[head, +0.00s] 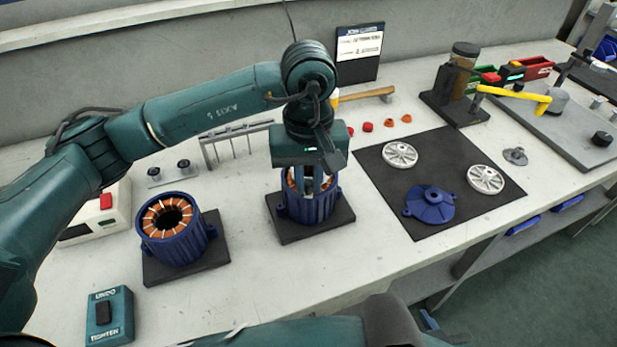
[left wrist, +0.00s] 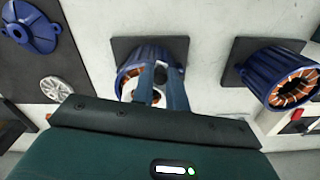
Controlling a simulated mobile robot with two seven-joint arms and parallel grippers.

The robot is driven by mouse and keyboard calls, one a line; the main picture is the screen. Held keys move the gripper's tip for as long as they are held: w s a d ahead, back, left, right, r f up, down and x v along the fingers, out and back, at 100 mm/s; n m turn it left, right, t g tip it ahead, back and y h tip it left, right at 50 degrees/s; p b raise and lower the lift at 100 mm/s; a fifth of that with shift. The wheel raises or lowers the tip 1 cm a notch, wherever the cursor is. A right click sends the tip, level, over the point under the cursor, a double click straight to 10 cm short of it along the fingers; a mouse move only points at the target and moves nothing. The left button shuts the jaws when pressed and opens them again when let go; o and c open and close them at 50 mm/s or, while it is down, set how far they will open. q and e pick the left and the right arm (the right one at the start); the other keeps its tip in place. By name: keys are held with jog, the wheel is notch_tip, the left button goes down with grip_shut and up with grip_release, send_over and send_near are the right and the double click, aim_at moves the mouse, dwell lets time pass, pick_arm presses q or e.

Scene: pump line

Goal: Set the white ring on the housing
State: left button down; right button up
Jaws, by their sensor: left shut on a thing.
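A blue finned housing (head: 309,207) stands upright on a dark square plate at the middle of the bench; it also shows in the left wrist view (left wrist: 137,62). My left gripper (head: 311,182) points down at the top of this housing. Its fingers (left wrist: 162,80) are shut on a pale thing, which seems to be the white ring (left wrist: 158,97). The ring is mostly hidden by the fingers, and I cannot tell whether it touches the housing. A second blue housing (head: 187,247) with copper windings stands on its own plate to the left. My right gripper is not in view.
A black mat (head: 455,160) at the right holds two white spoked wheels (head: 400,154) and a blue flanged cover (head: 430,204). A thin rack (head: 235,131) stands behind the housings. A teal button box (head: 109,318) sits front left.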

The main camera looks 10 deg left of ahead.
pick_arm(q)
jog(key=c, duration=1.1)
grip_release()
jog(key=shift+r+p, duration=1)
jog(key=shift+r, duration=1.5)
jog(key=shift+s+f, duration=0.1)
